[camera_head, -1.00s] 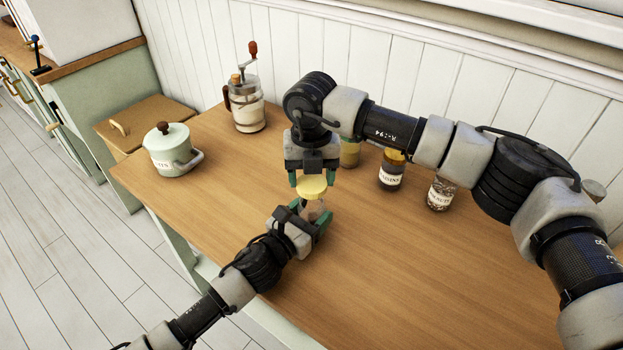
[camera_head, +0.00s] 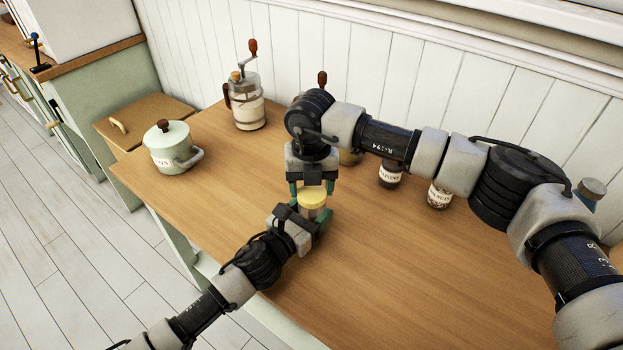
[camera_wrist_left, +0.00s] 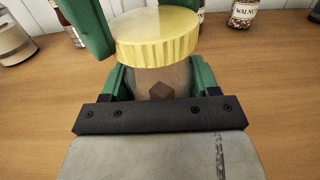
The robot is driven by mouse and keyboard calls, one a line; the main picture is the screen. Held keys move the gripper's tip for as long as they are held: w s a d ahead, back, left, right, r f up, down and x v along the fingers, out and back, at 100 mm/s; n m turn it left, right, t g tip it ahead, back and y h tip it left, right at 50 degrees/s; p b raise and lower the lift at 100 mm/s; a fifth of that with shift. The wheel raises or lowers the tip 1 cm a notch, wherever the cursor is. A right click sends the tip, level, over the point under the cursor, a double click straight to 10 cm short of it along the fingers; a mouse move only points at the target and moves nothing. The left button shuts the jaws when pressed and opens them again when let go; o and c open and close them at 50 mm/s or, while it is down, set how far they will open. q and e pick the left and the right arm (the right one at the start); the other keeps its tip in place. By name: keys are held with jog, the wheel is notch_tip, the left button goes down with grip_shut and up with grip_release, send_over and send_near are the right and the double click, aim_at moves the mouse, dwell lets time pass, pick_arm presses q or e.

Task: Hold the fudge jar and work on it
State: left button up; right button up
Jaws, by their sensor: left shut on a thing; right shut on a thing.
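The fudge jar (camera_head: 313,213) has a brown see-through body and a yellow ribbed lid (camera_head: 313,198). It is upright near the table's front edge. My left gripper (camera_head: 310,216) comes from the front left and is shut around the jar body. My right gripper (camera_head: 312,190) points down from above and is shut on the lid. In the left wrist view the lid (camera_wrist_left: 157,40) is over the jar body (camera_wrist_left: 155,82). I cannot tell whether it is fully seated. The jar's label is not visible.
On the wooden table (camera_head: 390,270) stand a crank-handled jar (camera_head: 247,112), a pale green pot (camera_head: 171,152), a dark labelled jar (camera_head: 390,175) and a walnut jar (camera_head: 439,196). My right arm partly hides jars at the back. The front right of the table is clear.

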jog(key=shift+f, duration=0.6)
dwell(0.5)
pick_arm(q)
grip_shut()
pick_arm(e)
jog(key=m, duration=0.6)
jog(key=shift+d, duration=0.3)
jog(key=m, duration=0.6)
jog(key=shift+s+d+m, duration=0.2)
jog(key=shift+s+m, duration=0.1)
jog(key=m, duration=0.5)
jog(key=shift+s+m, duration=0.25)
jog(key=shift+m, duration=0.05)
jog(key=m, duration=0.3)
jog(key=shift+s+a, duration=0.25)
jog(key=shift+a, duration=0.15)
jog(key=shift+m, duration=0.5)
pick_arm(q)
jog(key=shift+f, duration=0.1)
pick_arm(e)
jog(key=shift+d+m, duration=0.15)
jog(key=shift+m, duration=0.45)
jog(key=shift+d, duration=0.15)
